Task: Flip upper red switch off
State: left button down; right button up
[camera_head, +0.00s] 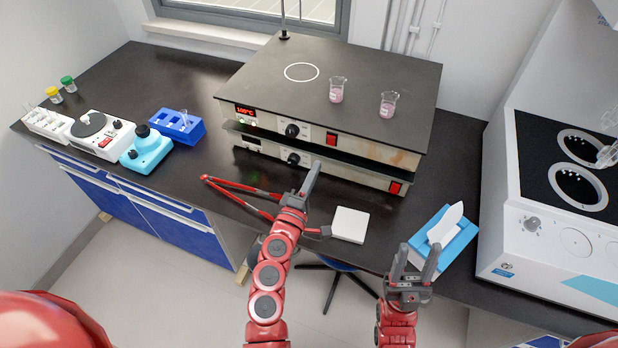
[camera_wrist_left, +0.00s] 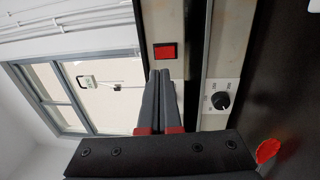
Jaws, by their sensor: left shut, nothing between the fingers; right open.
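The upper red switch (camera_head: 331,139) is on the front panel of the upper hotplate (camera_head: 380,152). What appears to be the same switch shows in the left wrist view (camera_wrist_left: 165,51), just beyond my fingertips. My left gripper (camera_head: 314,166) is shut and empty, with its fingers pointing at the hotplate fronts. It also shows in the left wrist view (camera_wrist_left: 160,74); I cannot tell whether it touches the panel. A lower red switch (camera_head: 395,188) is on the lower hotplate (camera_head: 355,178). My right gripper (camera_head: 418,262) is open and empty near the table's front edge.
Two beakers (camera_head: 337,92) (camera_head: 388,104) with pink liquid stand on the upper hotplate. A black knob (camera_head: 292,131) is left of the upper switch. A tissue box (camera_head: 447,238) and a white square pad (camera_head: 350,225) are at the front edge. Red tongs-like legs (camera_head: 240,186) lie left.

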aim_at(329, 139)
pick_arm(q)
jog(key=p+x, duration=0.1)
jog(key=x, duration=0.5)
jog(key=shift+w+r, duration=0.1)
jog(key=shift+x, duration=0.85)
